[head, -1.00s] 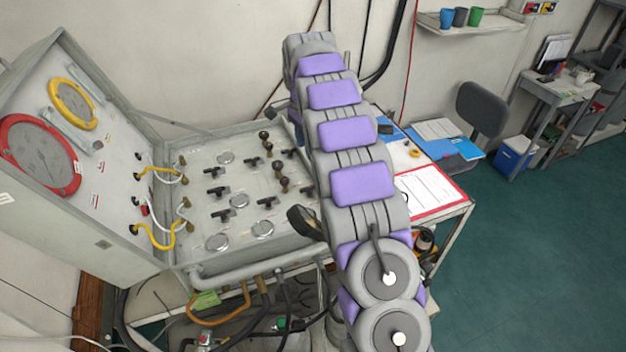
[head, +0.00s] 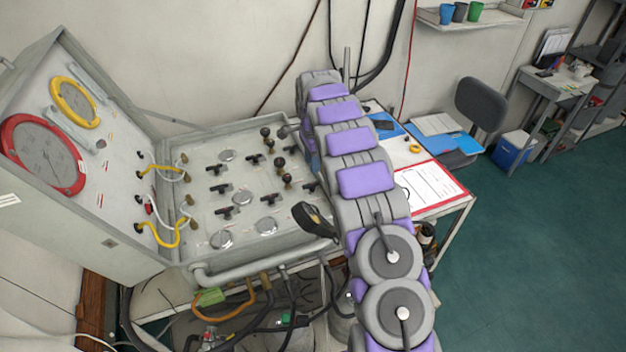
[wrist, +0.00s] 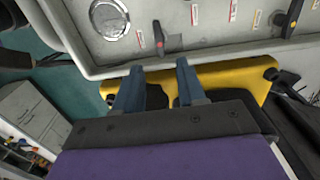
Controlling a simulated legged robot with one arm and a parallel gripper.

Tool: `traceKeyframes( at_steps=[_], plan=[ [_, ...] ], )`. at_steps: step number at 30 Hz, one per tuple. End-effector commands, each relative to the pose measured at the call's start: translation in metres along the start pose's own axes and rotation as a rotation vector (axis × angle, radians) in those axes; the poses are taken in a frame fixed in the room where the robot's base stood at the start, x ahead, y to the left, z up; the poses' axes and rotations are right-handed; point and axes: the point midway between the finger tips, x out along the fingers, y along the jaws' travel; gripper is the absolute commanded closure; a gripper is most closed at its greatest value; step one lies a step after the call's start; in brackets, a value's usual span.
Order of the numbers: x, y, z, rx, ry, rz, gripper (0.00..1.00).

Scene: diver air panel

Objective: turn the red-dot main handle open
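The red-dot handle (wrist: 158,36) is a small dark lever with a red mark, standing on the grey panel face (wrist: 225,42) in the wrist view. It lies ahead of my gripper (wrist: 158,78), roughly in line with the space between the fingertips. The two blue-grey fingers are apart with nothing between them, and they do not touch the handle. The open panel case (head: 190,232) shows there with several black handles, but I cannot tell which has the red dot.
A round gauge (wrist: 108,18) and a yellow-marked dark handle (wrist: 290,18) flank the red-dot handle. A yellow object (wrist: 232,76) lies behind the fingers beyond the panel edge. A side table holds a red-edged clipboard (head: 428,188). Green floor (head: 530,250) is free at right.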

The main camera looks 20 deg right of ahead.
Motion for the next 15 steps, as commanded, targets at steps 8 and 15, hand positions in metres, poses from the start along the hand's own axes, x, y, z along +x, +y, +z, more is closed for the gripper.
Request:
traceKeyframes(
  at_steps=[8, 15],
  plan=[
    [0.054, 0.000, -0.003, 0.000, -0.001, 0.001, 0.60],
    [0.081, 0.000, -0.003, 0.000, -0.002, 0.000, 0.60]
  ],
)
